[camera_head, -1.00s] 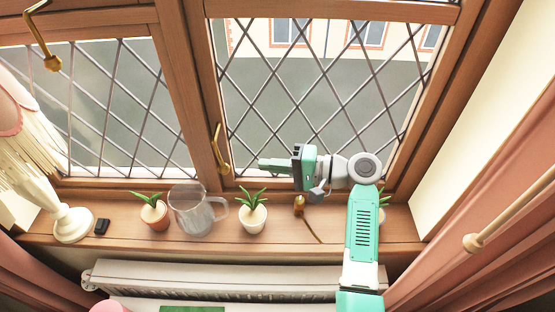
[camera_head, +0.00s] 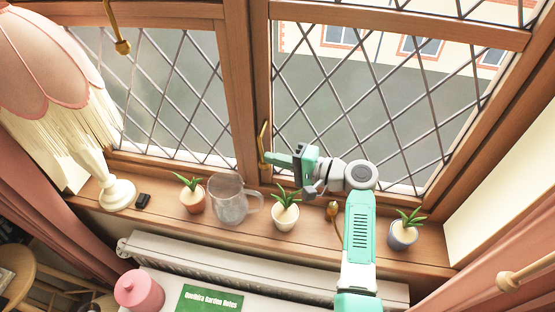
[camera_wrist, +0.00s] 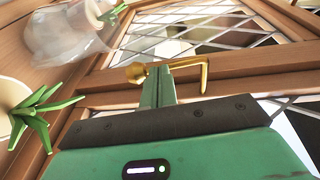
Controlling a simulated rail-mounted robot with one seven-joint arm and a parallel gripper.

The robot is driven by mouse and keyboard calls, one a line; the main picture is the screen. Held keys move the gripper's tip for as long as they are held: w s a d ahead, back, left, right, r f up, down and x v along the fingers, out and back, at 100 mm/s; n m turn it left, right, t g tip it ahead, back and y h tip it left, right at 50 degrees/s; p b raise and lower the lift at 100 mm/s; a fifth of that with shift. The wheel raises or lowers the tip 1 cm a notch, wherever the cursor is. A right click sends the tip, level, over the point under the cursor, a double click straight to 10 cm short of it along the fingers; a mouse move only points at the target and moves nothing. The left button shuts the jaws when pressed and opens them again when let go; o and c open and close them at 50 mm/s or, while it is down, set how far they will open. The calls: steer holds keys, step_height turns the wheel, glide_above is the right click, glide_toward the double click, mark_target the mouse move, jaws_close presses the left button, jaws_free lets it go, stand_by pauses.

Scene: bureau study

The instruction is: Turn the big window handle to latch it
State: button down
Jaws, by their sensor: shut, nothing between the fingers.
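A brass window handle (camera_head: 263,143) sits on the wooden frame at the left edge of the right-hand window. In the head view its lever points up. In the wrist view the handle (camera_wrist: 204,75) shows a round knob and a bent lever behind my fingertips. My gripper (camera_head: 269,158) is shut and empty, its green fingers pointing left at the lower part of the handle. The fingers (camera_wrist: 160,72) overlap the handle in the wrist view, between knob and bend; I cannot tell whether they touch it. A second brass handle (camera_head: 121,40) is at upper left.
On the sill stand a fringed lamp (camera_head: 118,192), a small black object (camera_head: 143,201), a glass jug (camera_head: 230,205) and potted plants (camera_head: 285,217), one (camera_head: 403,235) right of my arm. A small brass piece (camera_head: 332,209) is below my wrist. A radiator (camera_head: 240,265) runs below.

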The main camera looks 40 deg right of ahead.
steer(key=shift+w+a+f+t+b, duration=0.25)
steer(key=shift+w+t+b, duration=0.1)
steer(key=shift+b, duration=0.3)
steer(key=shift+s, duration=0.1)
steer(key=b+v, duration=0.1)
steer(key=v, duration=1.3)
steer(key=shift+d+f, duration=0.25)
steer(key=shift+f, duration=0.05)
